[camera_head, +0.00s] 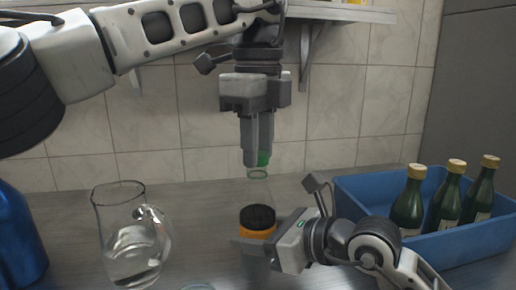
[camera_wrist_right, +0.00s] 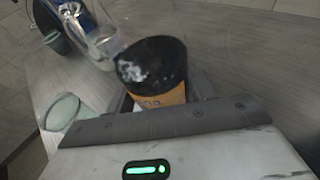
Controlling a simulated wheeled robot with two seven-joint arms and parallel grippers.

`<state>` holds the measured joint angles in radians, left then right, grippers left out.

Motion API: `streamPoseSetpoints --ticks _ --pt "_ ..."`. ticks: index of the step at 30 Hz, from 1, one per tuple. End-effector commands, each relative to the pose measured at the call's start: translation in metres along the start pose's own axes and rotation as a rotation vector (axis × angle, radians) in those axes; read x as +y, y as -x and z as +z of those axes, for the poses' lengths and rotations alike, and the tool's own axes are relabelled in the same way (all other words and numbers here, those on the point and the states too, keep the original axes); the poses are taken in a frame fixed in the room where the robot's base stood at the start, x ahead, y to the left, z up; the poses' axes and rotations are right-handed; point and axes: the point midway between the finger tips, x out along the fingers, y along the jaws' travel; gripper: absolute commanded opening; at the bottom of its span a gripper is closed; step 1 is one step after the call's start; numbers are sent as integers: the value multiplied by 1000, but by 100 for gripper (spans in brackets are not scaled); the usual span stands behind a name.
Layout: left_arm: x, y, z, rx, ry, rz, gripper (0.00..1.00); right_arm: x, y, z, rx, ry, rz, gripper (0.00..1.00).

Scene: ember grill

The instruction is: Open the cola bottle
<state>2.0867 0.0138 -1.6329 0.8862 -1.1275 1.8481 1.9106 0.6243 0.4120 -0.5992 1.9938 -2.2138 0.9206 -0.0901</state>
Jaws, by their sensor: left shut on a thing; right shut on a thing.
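A container with a black top and an orange band (camera_head: 257,220), which I take for the cola bottle, stands upright at the front middle. It also shows in the right wrist view (camera_wrist_right: 152,72). My right gripper (camera_head: 252,244) comes in from the right and is shut on its body below the black top. My left gripper (camera_head: 254,166) points straight down above and behind it, apart from it. It is shut on a small green thing (camera_head: 264,158), mostly hidden by the fingers. A pale green ring shows just below the fingertips; I cannot tell if it belongs to it.
A glass pitcher (camera_head: 130,240) stands to the left, near a blue vessel (camera_head: 22,240). A blue crate (camera_head: 460,246) with several green bottles stands at the right, beside my right arm. In the right wrist view, a pale round glass thing (camera_wrist_right: 62,111) lies left of the container.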

Motion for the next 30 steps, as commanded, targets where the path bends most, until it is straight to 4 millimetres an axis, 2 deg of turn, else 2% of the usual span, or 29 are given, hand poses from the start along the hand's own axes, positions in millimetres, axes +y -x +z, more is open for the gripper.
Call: streamPoseSetpoints --ticks 9,19,30 --pt "0 10 0 0 0 1 0 1 0 0 1 -1 2 0" --pt "0 12 0 0 0 0 0 1 0 0 1 -1 2 0" --pt "0 50 0 1 1 -1 0 1 0 0 1 -1 2 0"
